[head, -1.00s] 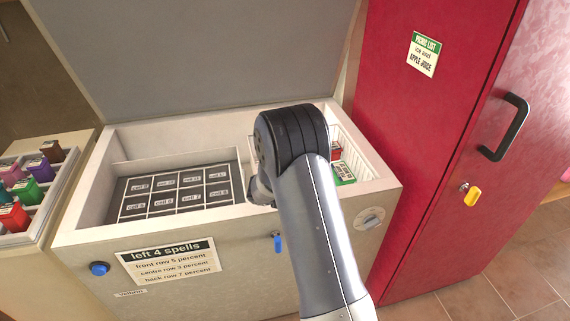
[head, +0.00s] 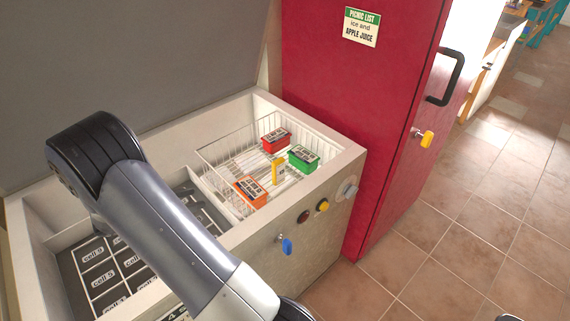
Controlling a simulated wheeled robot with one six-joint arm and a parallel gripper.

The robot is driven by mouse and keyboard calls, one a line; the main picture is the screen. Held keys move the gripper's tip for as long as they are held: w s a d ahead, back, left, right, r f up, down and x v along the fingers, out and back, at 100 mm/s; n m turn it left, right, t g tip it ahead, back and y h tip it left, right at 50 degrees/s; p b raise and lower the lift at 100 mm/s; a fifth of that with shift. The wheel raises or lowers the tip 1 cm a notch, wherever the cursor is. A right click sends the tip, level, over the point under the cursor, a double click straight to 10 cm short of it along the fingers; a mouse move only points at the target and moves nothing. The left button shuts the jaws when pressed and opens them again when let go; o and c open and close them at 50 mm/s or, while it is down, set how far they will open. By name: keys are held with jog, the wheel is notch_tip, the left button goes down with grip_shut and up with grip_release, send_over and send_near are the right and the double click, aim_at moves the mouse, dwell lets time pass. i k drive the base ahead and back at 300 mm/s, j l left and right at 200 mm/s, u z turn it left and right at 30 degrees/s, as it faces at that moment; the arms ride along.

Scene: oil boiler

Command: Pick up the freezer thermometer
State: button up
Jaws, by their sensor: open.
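A white chest freezer (head: 345,158) stands open with its grey lid (head: 130,55) raised. A white wire basket (head: 228,143) sits in its right end. In the basket is a small upright yellow piece (head: 278,170), probably the freezer thermometer, though its markings are too small to read. It stands between a red box (head: 275,139), a green box (head: 303,157) and an orange box (head: 250,190), all with labels. My arm crosses the left part of the view over the freezer. My gripper is hidden behind it, so its place relative to the yellow piece does not show.
A dark grid of labelled cells (head: 97,265) fills the freezer's left part, partly covered by my arm. A blue key (head: 286,246) and knobs stick out of the front. A red cabinet (head: 345,110) with a black handle (head: 446,78) stands close right. Tiled floor (head: 470,230) is clear.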

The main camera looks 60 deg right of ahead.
aim_at(278, 166)
jog(key=l, duration=0.45)
jog(key=k+l, duration=0.15)
jog(key=l, duration=0.75)
